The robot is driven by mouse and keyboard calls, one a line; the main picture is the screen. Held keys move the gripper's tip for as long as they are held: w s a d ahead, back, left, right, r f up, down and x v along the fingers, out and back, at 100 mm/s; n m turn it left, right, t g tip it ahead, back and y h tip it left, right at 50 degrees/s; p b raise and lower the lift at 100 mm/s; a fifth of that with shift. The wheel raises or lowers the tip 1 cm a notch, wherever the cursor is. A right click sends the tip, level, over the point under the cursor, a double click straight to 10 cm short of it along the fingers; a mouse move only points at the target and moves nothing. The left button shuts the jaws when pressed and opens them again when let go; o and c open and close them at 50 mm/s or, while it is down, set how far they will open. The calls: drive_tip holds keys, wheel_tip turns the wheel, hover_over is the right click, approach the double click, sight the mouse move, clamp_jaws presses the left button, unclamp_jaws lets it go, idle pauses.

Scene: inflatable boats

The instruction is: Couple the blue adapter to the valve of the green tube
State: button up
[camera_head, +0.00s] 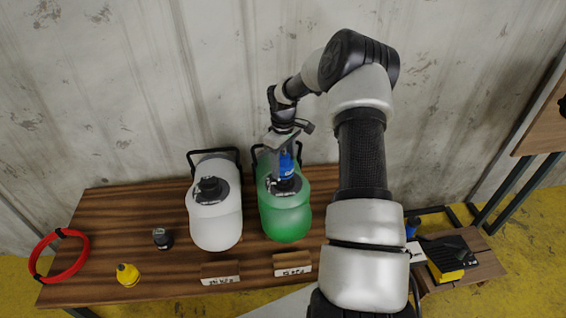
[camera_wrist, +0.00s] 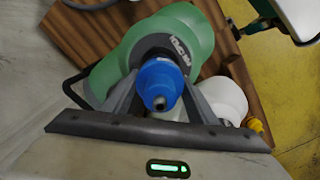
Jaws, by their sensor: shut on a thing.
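The green tube (camera_head: 287,218) lies on the wooden table, right of the white tube. Its dark valve patch (camera_head: 287,185) is on its upper face. My gripper (camera_head: 285,165) points down over this patch and is shut on the blue adapter (camera_head: 286,164). In the wrist view the blue adapter (camera_wrist: 160,84) sits between the two fingers, in front of the valve patch (camera_wrist: 165,48) of the green tube (camera_wrist: 197,35). The adapter's lower end is at or just above the valve. I cannot tell whether they touch, as the adapter hides the valve opening.
The white tube (camera_head: 216,222) lies close on the left. A red ring (camera_head: 59,277), a yellow adapter (camera_head: 128,275) and a small dark piece (camera_head: 162,238) are on the left of the table (camera_head: 110,212). Label blocks (camera_head: 292,264) stand in front. A black-and-yellow device (camera_head: 447,258) is at right.

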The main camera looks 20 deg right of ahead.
sight(283, 174)
drive_tip(key=shift+f, duration=0.15)
idle(0.8)
drive_tip(key=shift+f+b, duration=0.95)
drive_tip(key=shift+f, duration=0.15)
drive_tip(key=shift+f, duration=0.1)
drive_tip(key=shift+f+b, duration=0.35)
drive_tip(key=shift+f+b, duration=0.55)
drive_tip(key=shift+f, duration=0.25)
idle(0.4)
idle(0.3)
drive_tip(key=shift+f+m+b, duration=0.1)
drive_tip(key=shift+m+b, duration=0.5)
drive_tip(key=shift+m, duration=1.5)
